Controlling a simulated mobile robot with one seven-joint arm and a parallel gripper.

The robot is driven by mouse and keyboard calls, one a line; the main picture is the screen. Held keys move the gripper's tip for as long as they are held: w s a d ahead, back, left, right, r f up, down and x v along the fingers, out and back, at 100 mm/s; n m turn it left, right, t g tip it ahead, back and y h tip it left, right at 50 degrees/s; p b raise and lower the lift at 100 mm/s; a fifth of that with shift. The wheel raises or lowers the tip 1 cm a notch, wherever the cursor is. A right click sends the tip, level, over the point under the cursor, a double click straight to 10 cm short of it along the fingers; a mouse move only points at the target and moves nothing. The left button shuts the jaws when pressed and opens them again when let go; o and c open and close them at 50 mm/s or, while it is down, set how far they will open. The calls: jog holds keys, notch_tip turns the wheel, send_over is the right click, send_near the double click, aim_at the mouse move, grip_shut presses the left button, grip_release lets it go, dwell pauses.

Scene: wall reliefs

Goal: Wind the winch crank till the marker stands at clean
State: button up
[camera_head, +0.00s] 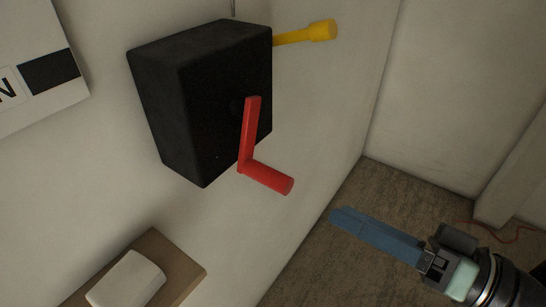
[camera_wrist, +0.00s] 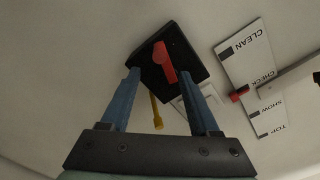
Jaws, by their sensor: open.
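The black winch box (camera_head: 170,95) is fixed to the wall, with a red crank arm (camera_head: 249,130) and red handle (camera_head: 268,178) on its face. My gripper (camera_head: 336,217) has blue fingers and is right of and below the handle, apart from it. In the wrist view my gripper (camera_wrist: 160,72) is open and empty, with the box (camera_wrist: 178,42) and crank (camera_wrist: 164,60) beyond the fingertips. A white scale board (camera_wrist: 240,65) reads CLEAN, CHECK, SHOW, TOP. A small red marker (camera_wrist: 239,95) stands at its edge, around CHECK to SHOW, away from CLEAN.
A yellow lever (camera_head: 305,34) sticks out beside the box, and also shows in the wrist view (camera_wrist: 156,112). A brown shelf (camera_head: 185,268) with a white block (camera_head: 126,280) is at lower left. A thin red cord (camera_head: 500,235) lies on the floor. Space between gripper and handle looks clear.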

aim_at(289, 188)
jog(key=x, duration=1.2)
jog(key=shift+w+a, duration=0.1)
jog(key=shift+a, duration=0.15)
jog(key=shift+c, duration=0.2)
grip_shut()
dwell(0.7)
